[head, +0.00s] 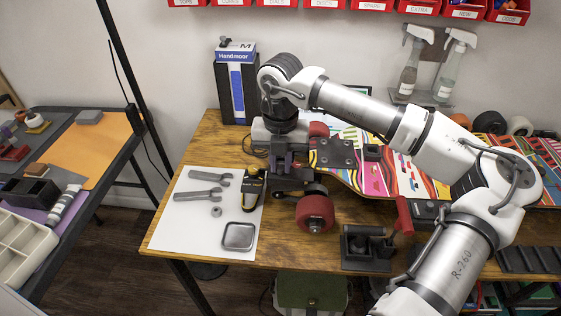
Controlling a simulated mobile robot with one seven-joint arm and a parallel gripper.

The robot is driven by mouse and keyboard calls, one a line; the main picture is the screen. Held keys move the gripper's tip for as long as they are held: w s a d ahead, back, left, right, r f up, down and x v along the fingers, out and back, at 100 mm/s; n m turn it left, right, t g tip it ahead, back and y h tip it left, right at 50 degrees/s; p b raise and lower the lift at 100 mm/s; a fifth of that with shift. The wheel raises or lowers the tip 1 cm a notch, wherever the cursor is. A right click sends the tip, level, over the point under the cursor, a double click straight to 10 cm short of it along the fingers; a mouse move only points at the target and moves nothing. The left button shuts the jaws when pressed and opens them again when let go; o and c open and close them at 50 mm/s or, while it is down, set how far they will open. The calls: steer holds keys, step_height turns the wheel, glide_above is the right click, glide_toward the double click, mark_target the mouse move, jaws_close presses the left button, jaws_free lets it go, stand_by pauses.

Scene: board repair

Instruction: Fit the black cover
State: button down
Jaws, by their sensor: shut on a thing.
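The skateboard (410,176) lies upside down on the wooden table, its colourful underside facing up. A red wheel (314,212) and a dark metal truck show at its left end, and a second red wheel (318,129) is partly hidden behind. My gripper (285,176) points down at this left end. It is shut on a small dark piece (293,181), which sits low against the truck. I cannot tell for sure that this is the black cover, or whether it touches the truck, because the gripper hides much of it.
A white mat (195,234) holds wrenches (208,194), a yellow-black tool (253,188) and a metal tray (238,236). A black clamp with a red handle (404,214) stands in front of the board. Wood at the front left is clear.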

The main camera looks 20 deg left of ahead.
steer(key=shift+f, duration=0.1)
steer(key=shift+f+b, duration=0.85)
steer(key=shift+b, duration=0.15)
steer(key=shift+r+b, duration=0.1)
steer(key=shift+b, duration=0.45)
stand_by(0.8)
steer(key=shift+f+b, duration=0.5)
steer(key=shift+b, duration=0.15)
steer(key=shift+b, duration=0.5)
stand_by(0.9)
steer(key=shift+f, duration=0.1)
stand_by(0.4)
